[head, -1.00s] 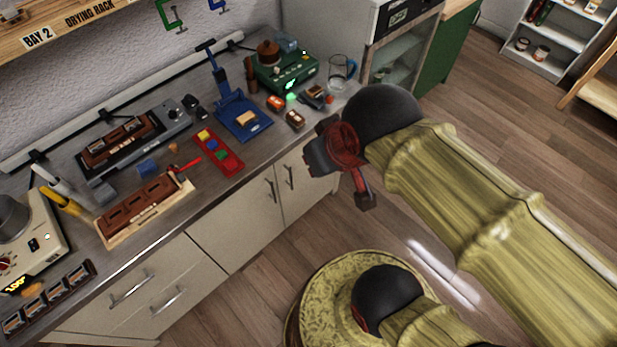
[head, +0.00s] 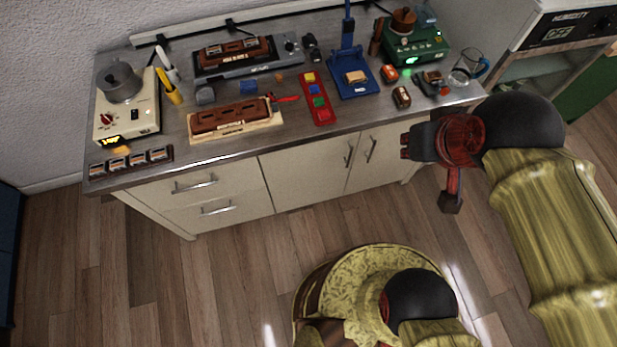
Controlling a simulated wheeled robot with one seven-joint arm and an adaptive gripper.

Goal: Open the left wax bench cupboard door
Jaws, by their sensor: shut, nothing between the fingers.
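The wax bench (head: 240,160) has two cream cupboard doors at its right part, both shut. The left door (head: 300,180) carries a vertical metal handle (head: 349,155) near its right edge. The right door (head: 388,165) has its own handle (head: 371,149) close beside it. My gripper (head: 405,147) is shut and empty. In the picture it lies just right of both handles, over the right door, and points left. It appears apart from the doors; its exact distance from them is hard to tell. It hides part of the right door.
Two drawers (head: 205,195) fill the bench's left part. The top holds a wax heater (head: 125,110), a brown block on a wooden base (head: 230,120), a blue press (head: 352,80) and a glass jug (head: 465,68). A glass-fronted cabinet (head: 560,35) stands right. The floor before the doors looks clear.

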